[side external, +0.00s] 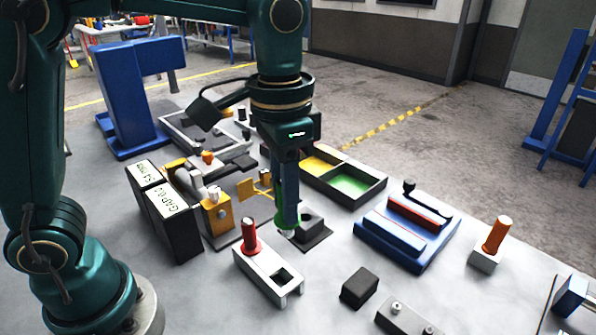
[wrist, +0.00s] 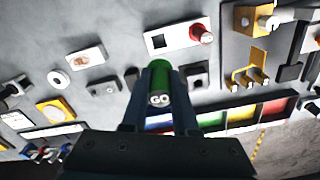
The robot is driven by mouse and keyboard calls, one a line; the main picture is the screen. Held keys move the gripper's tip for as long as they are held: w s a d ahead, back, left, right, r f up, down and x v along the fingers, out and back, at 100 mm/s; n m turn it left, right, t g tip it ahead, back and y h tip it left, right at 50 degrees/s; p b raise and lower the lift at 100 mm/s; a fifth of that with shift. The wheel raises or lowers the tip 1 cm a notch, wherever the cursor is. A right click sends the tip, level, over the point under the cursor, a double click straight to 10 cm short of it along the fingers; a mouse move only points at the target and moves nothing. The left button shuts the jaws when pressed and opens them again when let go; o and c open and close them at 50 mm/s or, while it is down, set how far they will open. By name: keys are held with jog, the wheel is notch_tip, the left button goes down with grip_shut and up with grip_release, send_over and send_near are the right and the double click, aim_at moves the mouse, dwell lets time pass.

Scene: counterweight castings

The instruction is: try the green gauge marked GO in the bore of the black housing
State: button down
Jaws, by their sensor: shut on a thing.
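My gripper (side external: 287,212) is shut on the green gauge (side external: 288,224), which hangs upright with its pale metal tip pointing down. The housing also shows in the wrist view (wrist: 198,78), to the right of the gauge. The gauge appears beside the housing, outside its bore.
A black block (side external: 360,286) lies at the front. A tray with coloured compartments (side external: 372,196) stands behind the housing, and a blue fixture (side external: 375,240) to the right.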

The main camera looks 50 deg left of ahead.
jog(key=w+a+f, duration=0.2)
jog(key=w+a, duration=0.5)
jog(key=w, duration=0.3)
jog(key=shift+w+n, duration=0.35)
jog(key=shift+n, duration=0.05)
jog(key=shift+f, duration=0.1)
jog(key=shift+f, duration=2.4)
jog(key=shift+f, duration=2.15)
dwell(1.9)
